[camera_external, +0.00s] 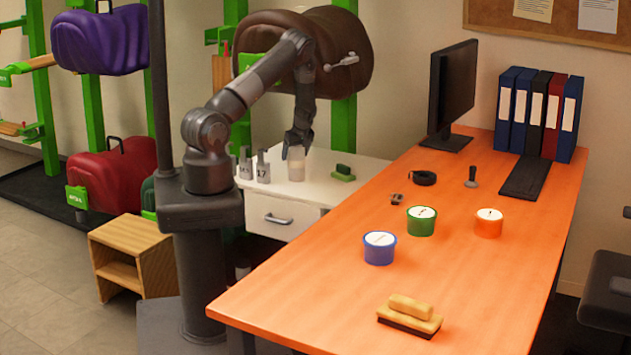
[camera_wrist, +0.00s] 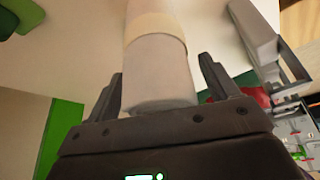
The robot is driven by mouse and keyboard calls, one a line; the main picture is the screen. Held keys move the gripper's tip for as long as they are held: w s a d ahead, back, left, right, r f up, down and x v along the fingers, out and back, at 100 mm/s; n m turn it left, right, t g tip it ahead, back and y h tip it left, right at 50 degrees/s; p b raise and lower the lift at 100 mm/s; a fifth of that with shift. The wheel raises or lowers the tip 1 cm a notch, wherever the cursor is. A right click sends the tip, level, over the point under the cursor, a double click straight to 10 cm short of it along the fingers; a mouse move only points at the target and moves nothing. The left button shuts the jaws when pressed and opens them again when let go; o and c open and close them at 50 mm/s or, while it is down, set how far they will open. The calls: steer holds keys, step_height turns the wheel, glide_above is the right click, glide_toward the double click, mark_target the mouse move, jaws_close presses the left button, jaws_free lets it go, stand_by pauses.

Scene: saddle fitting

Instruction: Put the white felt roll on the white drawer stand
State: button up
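The white felt roll (camera_external: 296,170), a pale cylinder with a beige band, stands upright on top of the white drawer stand (camera_external: 276,211), near the middle of its top. In the wrist view the roll (camera_wrist: 158,70) lies between the two fingers, with a narrow gap showing at the right finger and a smaller one at the left. My gripper (camera_external: 298,150) points down over the roll's upper end, fingers apart. The stand's white top (camera_wrist: 80,40) also shows in the wrist view.
A brown saddle (camera_external: 340,50) hangs behind my arm.

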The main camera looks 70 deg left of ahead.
steer(key=shift+o, duration=0.3)
steer(key=v, duration=1.2)
steer(key=shift+r, duration=0.1)
